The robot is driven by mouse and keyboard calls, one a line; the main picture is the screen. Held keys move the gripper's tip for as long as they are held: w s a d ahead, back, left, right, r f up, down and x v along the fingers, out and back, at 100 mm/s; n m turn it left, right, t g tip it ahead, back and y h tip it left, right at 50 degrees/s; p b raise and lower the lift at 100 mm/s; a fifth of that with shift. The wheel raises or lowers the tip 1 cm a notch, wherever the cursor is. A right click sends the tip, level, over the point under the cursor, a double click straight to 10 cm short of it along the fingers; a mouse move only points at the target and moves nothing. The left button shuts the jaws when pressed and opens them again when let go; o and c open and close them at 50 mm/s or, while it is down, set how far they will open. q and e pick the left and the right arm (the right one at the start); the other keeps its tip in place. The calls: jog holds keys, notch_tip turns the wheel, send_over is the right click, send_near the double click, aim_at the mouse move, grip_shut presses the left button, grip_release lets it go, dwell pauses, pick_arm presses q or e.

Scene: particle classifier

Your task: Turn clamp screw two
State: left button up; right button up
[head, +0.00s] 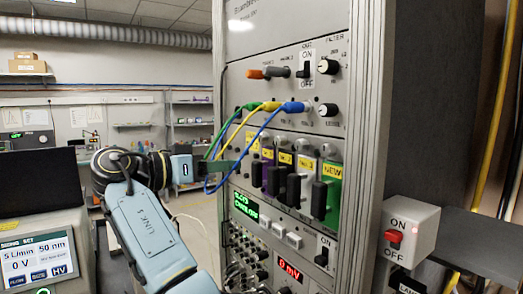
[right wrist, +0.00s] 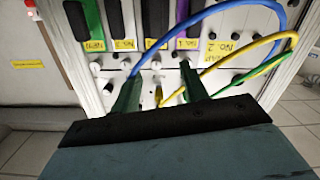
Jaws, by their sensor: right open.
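A row of clamp screws, small pale knobs, sits above the numbered modules on the rack. The second from the left appears to be clamp screw two (head: 285,146). The modules below carry purple, yellow and green labels and dark handles. In the head view my right gripper (head: 234,164) reaches in from the left at the row's left end, its tips partly hard to make out. In the right wrist view it (right wrist: 160,75) is open, its two dark green fingers apart in front of the panel. Contact with any screw cannot be told. My left gripper is out of view.
Green (head: 236,118), yellow (head: 243,125) and blue (head: 262,130) cables loop from the panel past my right gripper. An ON/OFF switch box (head: 411,225) is at right. A display unit (head: 38,262) stands at lower left. Open floor lies behind, left of the rack.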

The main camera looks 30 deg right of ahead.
aim_at(277, 142)
jog(key=shift+m+h, duration=0.4)
jog(key=shift+m, duration=0.2)
jog(key=d+r, duration=0.1)
jog(key=d, duration=0.2)
jog(key=d+r+p, duration=0.1)
jog(key=d, duration=0.3)
jog(key=d+r+p, duration=0.1)
jog(key=d, duration=0.3)
jog(key=shift+w+d+r, duration=0.15)
jog(key=shift+d+r, duration=0.05)
jog(key=shift+r, duration=0.2)
jog(key=shift+d, duration=0.45)
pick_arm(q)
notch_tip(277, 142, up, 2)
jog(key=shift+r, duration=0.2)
pick_arm(e)
grip_shut()
